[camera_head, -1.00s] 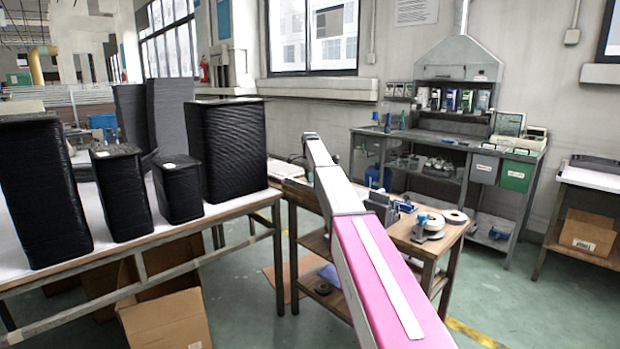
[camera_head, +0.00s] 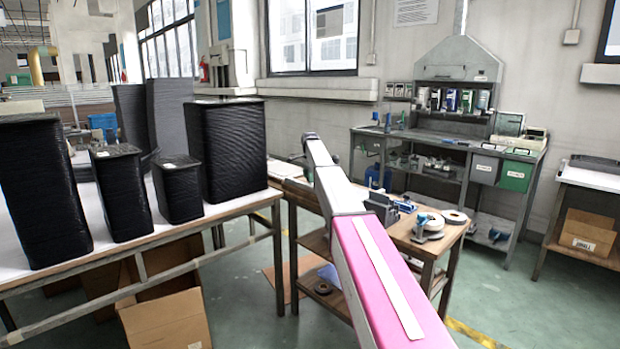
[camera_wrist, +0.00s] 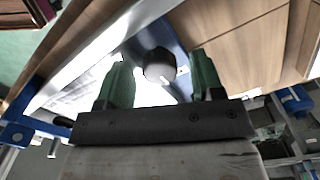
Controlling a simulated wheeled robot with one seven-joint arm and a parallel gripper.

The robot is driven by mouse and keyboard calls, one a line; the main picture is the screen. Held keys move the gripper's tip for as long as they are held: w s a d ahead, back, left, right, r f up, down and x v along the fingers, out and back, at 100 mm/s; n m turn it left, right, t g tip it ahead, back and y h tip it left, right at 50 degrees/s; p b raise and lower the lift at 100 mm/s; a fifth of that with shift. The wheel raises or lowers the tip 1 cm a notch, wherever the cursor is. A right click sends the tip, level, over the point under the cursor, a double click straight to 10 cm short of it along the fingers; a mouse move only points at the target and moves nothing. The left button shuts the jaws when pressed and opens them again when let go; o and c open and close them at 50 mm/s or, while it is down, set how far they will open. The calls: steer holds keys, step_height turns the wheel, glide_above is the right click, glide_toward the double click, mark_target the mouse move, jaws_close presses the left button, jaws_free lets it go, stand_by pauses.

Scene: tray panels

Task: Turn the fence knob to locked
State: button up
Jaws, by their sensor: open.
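A small round dark knob (camera_wrist: 157,68) with a pale patch on its face shows in the wrist view. It stands by a bright metal plate or rail (camera_wrist: 150,95) beside a wooden top. My gripper (camera_wrist: 161,60) has two green fingers, spread apart, one on each side of the knob in the picture. I see a gap on both sides of it, and I cannot tell how far off in depth it is. No lock marking is readable. In the head view my pink and grey arm reaches over the wooden bench (camera_head: 400,237), and it hides the knob and my gripper.
Blue-and-white devices (camera_head: 430,222) and white rolls (camera_head: 455,216) are on the bench's right part. A table with black wrapped boxes (camera_head: 228,150) stands to the left. A grey workstation (camera_head: 440,140) stands behind. In the wrist view, a blue part (camera_wrist: 18,134) is at the left.

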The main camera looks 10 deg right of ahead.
steer(key=shift+r, duration=0.1)
step_height(320, 180, up, 11)
steer(key=shift+f, duration=0.2)
steer(key=shift+s, duration=0.1)
stand_by(0.4)
